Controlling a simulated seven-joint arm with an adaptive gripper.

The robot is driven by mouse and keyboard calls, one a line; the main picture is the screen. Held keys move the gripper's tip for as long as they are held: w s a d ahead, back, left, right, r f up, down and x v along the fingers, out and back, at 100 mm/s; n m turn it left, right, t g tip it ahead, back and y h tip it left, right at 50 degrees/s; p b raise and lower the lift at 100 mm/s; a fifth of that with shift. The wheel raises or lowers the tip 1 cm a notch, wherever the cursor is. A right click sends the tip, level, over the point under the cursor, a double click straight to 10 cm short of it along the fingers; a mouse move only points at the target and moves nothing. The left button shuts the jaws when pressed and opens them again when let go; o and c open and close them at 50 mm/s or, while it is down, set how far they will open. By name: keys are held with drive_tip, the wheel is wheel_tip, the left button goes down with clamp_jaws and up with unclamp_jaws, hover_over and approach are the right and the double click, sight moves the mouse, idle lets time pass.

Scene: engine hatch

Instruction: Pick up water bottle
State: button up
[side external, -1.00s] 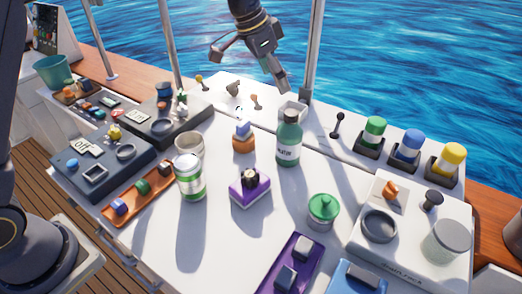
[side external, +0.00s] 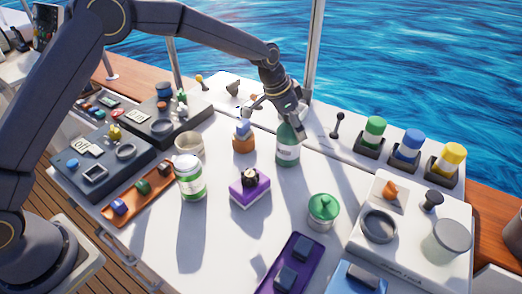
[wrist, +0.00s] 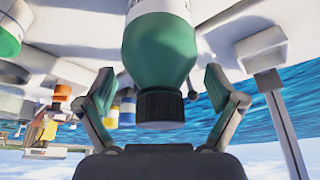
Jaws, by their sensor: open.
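The water bottle (side external: 288,155) is green with a white label and stands upright on the white table. In the wrist view the bottle (wrist: 160,50) appears upside down, with its dark cap (wrist: 160,106) toward my gripper. My gripper (side external: 276,119) is at the top of the bottle, tilted, and hides the cap in the side view. Its two fingers (wrist: 158,84) are open, one on each side of the bottle's upper part. Gaps show between the fingers and the bottle in the wrist view.
A white and green can (side external: 190,180) and a green-lidded jar (side external: 322,211) stand nearby. A metal post (side external: 314,50) rises behind.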

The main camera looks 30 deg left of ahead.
drive_tip(key=shift+f, duration=0.1)
drive_tip(key=shift+c, duration=0.2)
drive_tip(key=c, duration=1.7)
